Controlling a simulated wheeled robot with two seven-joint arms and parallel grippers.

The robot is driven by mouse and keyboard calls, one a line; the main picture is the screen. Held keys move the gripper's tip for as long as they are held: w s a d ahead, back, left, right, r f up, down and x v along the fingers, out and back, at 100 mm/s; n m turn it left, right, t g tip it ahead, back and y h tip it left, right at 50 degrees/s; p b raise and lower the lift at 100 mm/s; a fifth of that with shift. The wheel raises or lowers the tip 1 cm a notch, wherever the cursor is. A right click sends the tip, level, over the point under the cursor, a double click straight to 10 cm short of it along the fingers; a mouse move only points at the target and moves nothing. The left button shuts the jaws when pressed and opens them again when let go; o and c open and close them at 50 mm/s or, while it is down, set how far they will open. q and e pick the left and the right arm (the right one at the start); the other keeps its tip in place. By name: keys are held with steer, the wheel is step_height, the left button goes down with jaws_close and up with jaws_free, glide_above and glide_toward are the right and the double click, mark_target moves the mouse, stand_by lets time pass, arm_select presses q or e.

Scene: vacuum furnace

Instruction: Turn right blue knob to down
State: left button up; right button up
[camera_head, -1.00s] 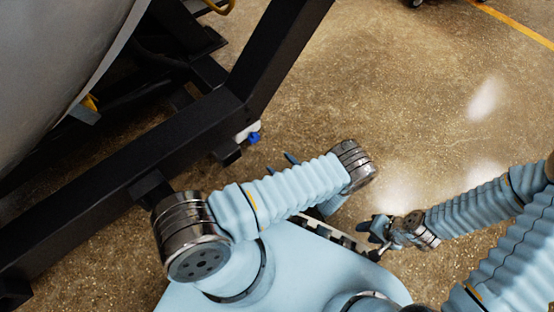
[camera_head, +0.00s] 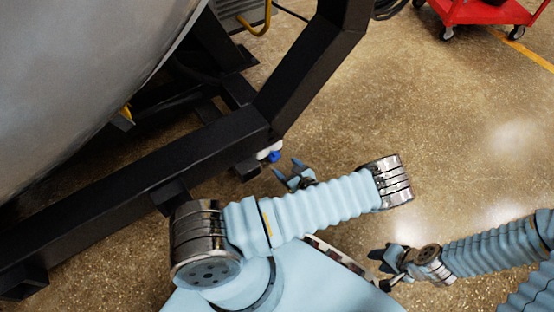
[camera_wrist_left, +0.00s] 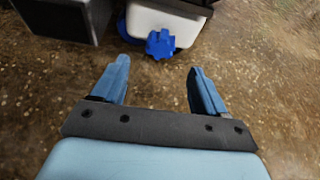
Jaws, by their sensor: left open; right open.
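A blue knob (camera_head: 274,156) shows on a white fitting (camera_head: 265,152) near the end of the black frame beam in the head view. In the left wrist view the blue knob (camera_wrist_left: 160,44) sits on the lower edge of the white box (camera_wrist_left: 168,22). A second blue part (camera_wrist_left: 122,27) shows partly at the box's left side. My left gripper (camera_head: 286,168) is open and empty, a short way from the knob. In the wrist view its fingers (camera_wrist_left: 157,80) are spread, with the knob beyond and between their tips. My right gripper (camera_head: 374,260) is open and apart from the knob, at lower right.
The black frame (camera_head: 140,190) and the large grey vessel (camera_head: 80,80) fill the left. A dark block (camera_wrist_left: 62,18) stands left of the white box. A red cart (camera_head: 485,12) is far at upper right. The concrete floor (camera_head: 420,110) between is clear.

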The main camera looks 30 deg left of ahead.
mark_target(276, 158)
arm_select(q)
steer(key=b+x, duration=0.1)
steer(key=x, duration=0.6)
steer(key=shift+w+a+f, duration=0.1)
steer(key=shift+w+a, duration=0.1)
steer(key=shift+a, duration=0.1)
steer(key=c, duration=1.1)
steer(key=shift+o, duration=0.2)
steer(key=shift+f+m+g+y+b, duration=0.15)
steer(key=shift+m+g+y+b, duration=0.25)
steer(key=shift+m+g+b, duration=0.55)
steer(key=shift+m+g+y+b, duration=0.35)
steer(key=shift+m+g+y, duration=0.2)
steer(key=shift+m, duration=0.8)
